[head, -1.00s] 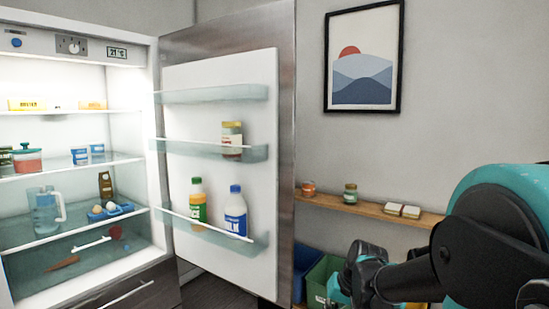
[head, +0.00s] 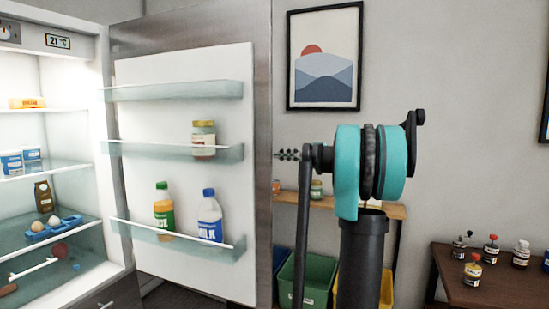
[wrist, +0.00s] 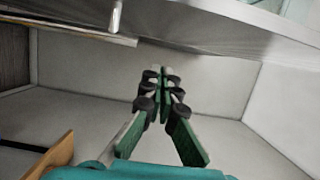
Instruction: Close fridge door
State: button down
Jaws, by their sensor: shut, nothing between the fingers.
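The fridge door (head: 170,115) stands wide open in the head view, with its white inner side and shelves facing me. The lit fridge interior (head: 45,145) is at the left. My gripper (head: 281,154) points left, by the right edge of the door in the picture; I cannot tell whether it touches. In the wrist view, my gripper (wrist: 165,75) has its fingers together and empty. A grey metal surface, apparently the door (wrist: 215,28), crosses the top of that view above the fingertips.
The door shelves hold a jar (head: 204,139), a juice bottle (head: 164,207) and a milk bottle (head: 210,215). Bins, including a green one (head: 310,280), stand under a wall shelf (head: 388,210). A dark table (head: 465,280) with small bottles is at the right.

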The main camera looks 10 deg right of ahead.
aim_at(255, 156)
jog(key=a, duration=0.8)
jog(key=shift+a, duration=0.4)
jog(key=shift+s+a, duration=0.35)
jog(key=shift+s, duration=0.1)
